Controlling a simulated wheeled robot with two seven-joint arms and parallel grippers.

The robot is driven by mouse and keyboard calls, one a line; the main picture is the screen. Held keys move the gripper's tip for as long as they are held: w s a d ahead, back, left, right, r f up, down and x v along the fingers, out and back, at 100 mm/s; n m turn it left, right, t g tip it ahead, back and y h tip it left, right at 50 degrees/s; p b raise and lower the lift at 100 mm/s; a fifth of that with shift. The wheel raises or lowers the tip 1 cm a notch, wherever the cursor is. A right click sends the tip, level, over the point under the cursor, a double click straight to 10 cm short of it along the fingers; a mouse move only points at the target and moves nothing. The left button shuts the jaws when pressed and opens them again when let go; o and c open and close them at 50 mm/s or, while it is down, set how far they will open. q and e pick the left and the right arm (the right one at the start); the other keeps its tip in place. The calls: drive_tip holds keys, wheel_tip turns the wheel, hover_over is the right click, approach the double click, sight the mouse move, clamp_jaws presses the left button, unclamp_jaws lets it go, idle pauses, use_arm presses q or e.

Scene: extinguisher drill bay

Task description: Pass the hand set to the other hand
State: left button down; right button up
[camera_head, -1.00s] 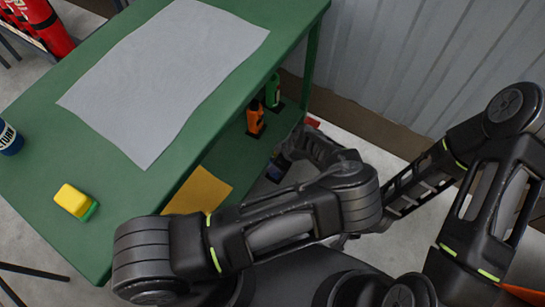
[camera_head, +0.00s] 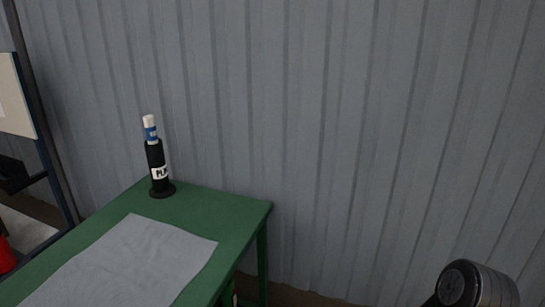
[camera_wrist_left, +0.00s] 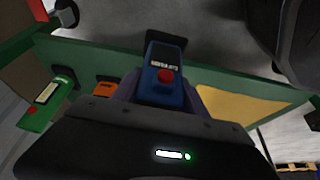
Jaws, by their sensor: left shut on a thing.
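The hand set (camera_wrist_left: 163,90), a blue body with a red button, a pale label and a dark end, shows in the left wrist view. My left gripper (camera_wrist_left: 160,98) is shut on it, with a finger on each side. The lower part of the hand set is hidden behind the gripper's body. The head view shows neither the hand set nor my left gripper. My right gripper is in neither view.

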use_arm(q)
drive_tip(key=w+a+b, duration=0.1)
drive_tip(key=w+a, duration=0.2)
drive_tip(key=a, duration=0.5)
drive_tip(key=w+a+b, duration=0.2)
drive_tip(key=w+a, duration=0.1)
drive_tip(key=a, duration=0.5)
drive_tip(key=shift+w+a+f, duration=0.2)
drive_tip(key=shift+f, duration=0.25)
drive_tip(key=shift+r, duration=0.1)
